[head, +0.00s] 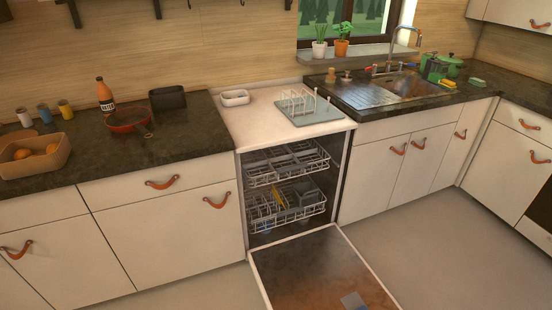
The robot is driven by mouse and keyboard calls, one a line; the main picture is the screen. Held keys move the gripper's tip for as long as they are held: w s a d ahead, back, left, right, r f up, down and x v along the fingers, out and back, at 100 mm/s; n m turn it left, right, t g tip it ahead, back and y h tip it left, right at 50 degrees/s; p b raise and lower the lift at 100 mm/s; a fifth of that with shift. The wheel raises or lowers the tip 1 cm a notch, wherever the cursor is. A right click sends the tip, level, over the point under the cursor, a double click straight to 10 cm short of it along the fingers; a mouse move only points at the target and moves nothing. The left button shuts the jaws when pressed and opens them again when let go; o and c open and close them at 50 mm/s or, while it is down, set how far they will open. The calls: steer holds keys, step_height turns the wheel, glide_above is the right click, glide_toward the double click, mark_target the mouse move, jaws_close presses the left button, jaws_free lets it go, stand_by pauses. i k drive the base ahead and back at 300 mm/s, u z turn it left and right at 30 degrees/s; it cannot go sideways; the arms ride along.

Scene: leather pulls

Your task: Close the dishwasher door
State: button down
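The dishwasher (240,190) stands in the middle of the counter run, under a white top. Its door (315,268) is folded fully down in front of it, with the brownish inner face up. The door's near end is cut off by the bottom of the head view. A small grey-blue square patch (353,301) shows on the door near that edge; I cannot tell what it is. The upper rack (290,165) and lower rack (287,208) sit inside the cavity, and the lower one holds several dishes. My gripper is not in view.
White cabinets with leather pulls (162,183) flank the dishwasher. Grey floor (420,250) is clear right of the door. A white dish (235,97) and a dish rack (300,103) stand on the white top. A pan (128,119) sits on the left counter, a sink (405,84) on the right.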

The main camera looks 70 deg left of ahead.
mark_target(320, 268)
steer(key=u, duration=0.4)
steer(key=i, duration=3.55)
steer(key=u, duration=2.5)
steer(key=i, duration=0.95)
steer(key=u, duration=1.25)
